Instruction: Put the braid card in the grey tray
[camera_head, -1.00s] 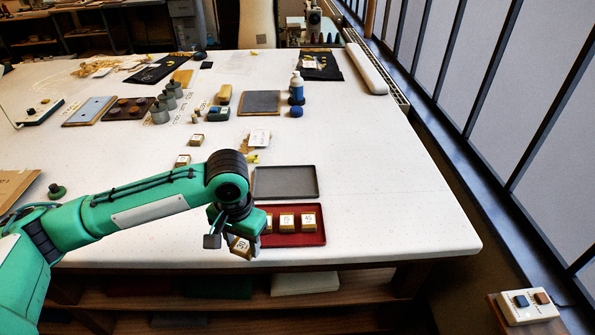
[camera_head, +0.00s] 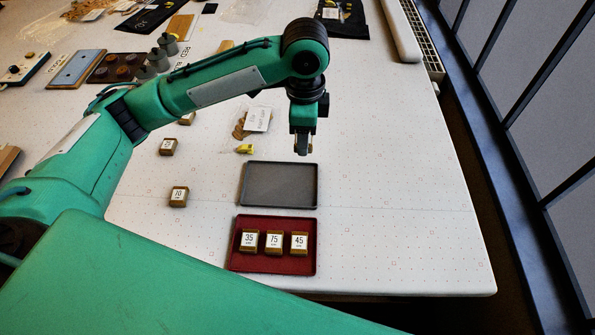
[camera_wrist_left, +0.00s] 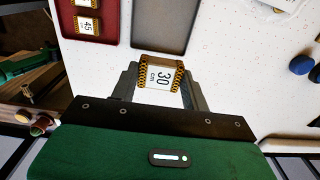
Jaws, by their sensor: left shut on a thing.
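My left gripper (camera_head: 303,150) is shut on a braid card (camera_wrist_left: 161,72), a small block marked 30 cm with brown braid at both ends. It holds the card in the air near the grey tray's far right corner; in the head view the fingers mostly hide the card. The grey tray (camera_head: 279,185) is empty; it also shows in the left wrist view (camera_wrist_left: 163,22). In that view the card appears just beyond the tray's edge, against white table. The red tray (camera_head: 272,264) in front holds three similar cards marked 35, 75 and 45. My right gripper is not in view.
Several loose cards, such as one (camera_head: 178,196), stand left of the trays. A paper tag (camera_head: 257,119) and a yellow clip (camera_head: 244,149) lie behind the grey tray. The white table (camera_head: 400,190) is clear to the right.

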